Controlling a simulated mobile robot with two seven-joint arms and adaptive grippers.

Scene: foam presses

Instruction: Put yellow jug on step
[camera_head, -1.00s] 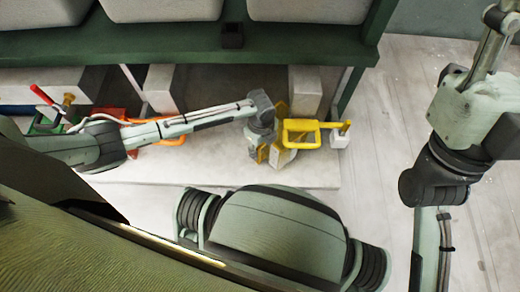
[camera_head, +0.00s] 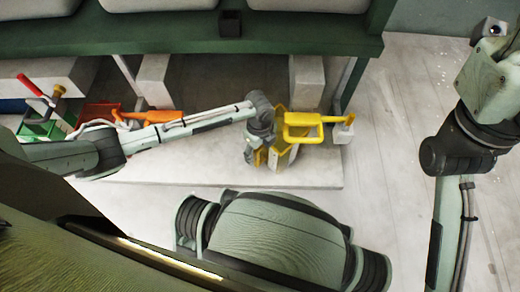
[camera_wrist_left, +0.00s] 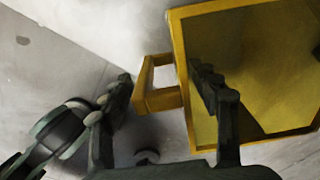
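The yellow jug (camera_head: 284,152) is at the right end of the pale low step (camera_head: 200,174) in the head view, partly hidden by my left gripper (camera_head: 258,154). In the left wrist view the jug (camera_wrist_left: 283,65) appears as an open, square-mouthed container with a handle (camera_wrist_left: 158,98) on its left side. My left gripper (camera_wrist_left: 165,95) is open, with one finger outside the handle and the other over the jug's mouth. The handle lies between the fingers with visible gaps. I cannot tell whether the jug rests on the step. My right gripper is not in view; only its arm shows.
An orange item (camera_head: 160,116), a red item (camera_head: 100,115) and a green crate (camera_head: 38,130) stand left. A green bench frame (camera_head: 300,48) overhangs behind. Floor at right is clear.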

